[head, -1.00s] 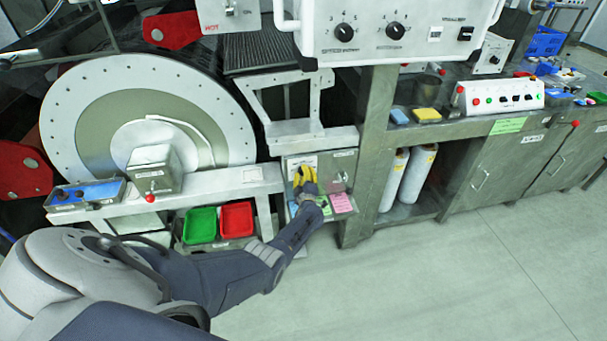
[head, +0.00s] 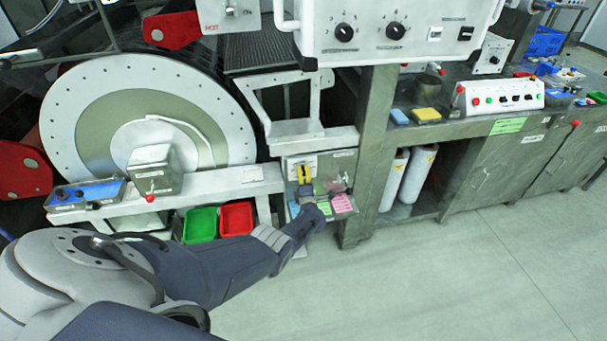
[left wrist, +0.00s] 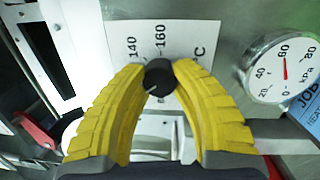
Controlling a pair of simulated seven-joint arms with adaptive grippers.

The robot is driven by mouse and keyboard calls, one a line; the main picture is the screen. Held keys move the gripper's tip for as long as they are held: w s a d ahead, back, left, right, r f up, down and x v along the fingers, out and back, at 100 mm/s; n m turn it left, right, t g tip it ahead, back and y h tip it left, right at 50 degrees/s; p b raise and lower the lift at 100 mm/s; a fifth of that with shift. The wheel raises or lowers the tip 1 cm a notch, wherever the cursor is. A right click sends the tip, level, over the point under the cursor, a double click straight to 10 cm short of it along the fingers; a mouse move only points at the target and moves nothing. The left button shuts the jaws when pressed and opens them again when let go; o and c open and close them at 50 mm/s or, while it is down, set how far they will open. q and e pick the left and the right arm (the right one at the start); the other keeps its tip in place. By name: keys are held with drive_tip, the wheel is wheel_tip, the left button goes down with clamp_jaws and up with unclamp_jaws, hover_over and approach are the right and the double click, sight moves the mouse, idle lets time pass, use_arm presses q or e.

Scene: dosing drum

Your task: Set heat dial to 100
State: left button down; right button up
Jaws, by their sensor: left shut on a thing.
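The heat dial (left wrist: 159,78) is a small round black knob with a pale pointer line, mounted on a white scale plate (left wrist: 190,40) that shows 140, 160 and a C. My left gripper (left wrist: 168,70) has yellow ribbed fingers, shut on the knob from both sides. The rest of the scale is hidden behind the fingers, so I cannot read the setting. In the head view my left gripper (head: 304,174) is at the grey panel below the white bracket, and the knob is hidden there. My right gripper is not in view.
A round kPa gauge (left wrist: 283,67) sits just right of the fingers, with a blue label (left wrist: 308,105) beside it. A steel post (head: 368,150) rises right of the panel. The floor in front is clear.

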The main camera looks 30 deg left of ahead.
use_arm(q)
drive_tip(key=shift+d+n, duration=0.1)
drive_tip(key=shift+n, duration=0.5)
drive_tip(key=c, duration=0.9)
unclamp_jaws()
drive_tip(key=shift+s+d+f, duration=0.15)
drive_tip(key=shift+s+d, duration=0.2)
drive_tip(key=shift+s, duration=0.1)
drive_tip(key=shift+v, duration=5.4)
